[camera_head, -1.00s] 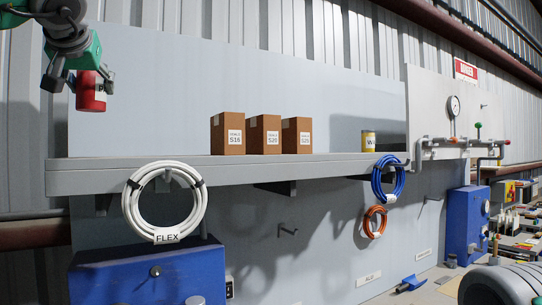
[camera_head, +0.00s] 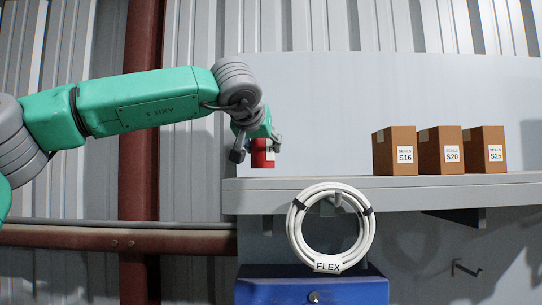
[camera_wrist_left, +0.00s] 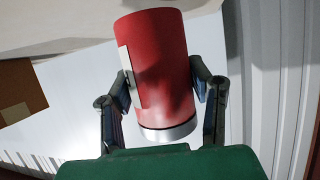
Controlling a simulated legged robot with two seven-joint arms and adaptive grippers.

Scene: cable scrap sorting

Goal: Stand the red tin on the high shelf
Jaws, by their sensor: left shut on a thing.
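The red tin (camera_head: 262,154) is held in my left gripper (camera_head: 257,148) near the left end of the high shelf (camera_head: 350,192). In the head view the tin looks upright, with its bottom just above the level of the shelf top; I cannot tell whether it is over the board or in front of it. In the left wrist view the tin (camera_wrist_left: 160,70) sits between both fingers (camera_wrist_left: 163,100), with its pale label to the left and a silver rim at its near end. My right gripper is not in view.
Three brown boxes (camera_head: 394,150) labelled S16, S20 and S25 stand on the shelf to the right. The shelf is clear between them and the tin. A white cable coil (camera_head: 296,230) marked FLEX hangs below the shelf edge, above a blue cabinet (camera_head: 275,291).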

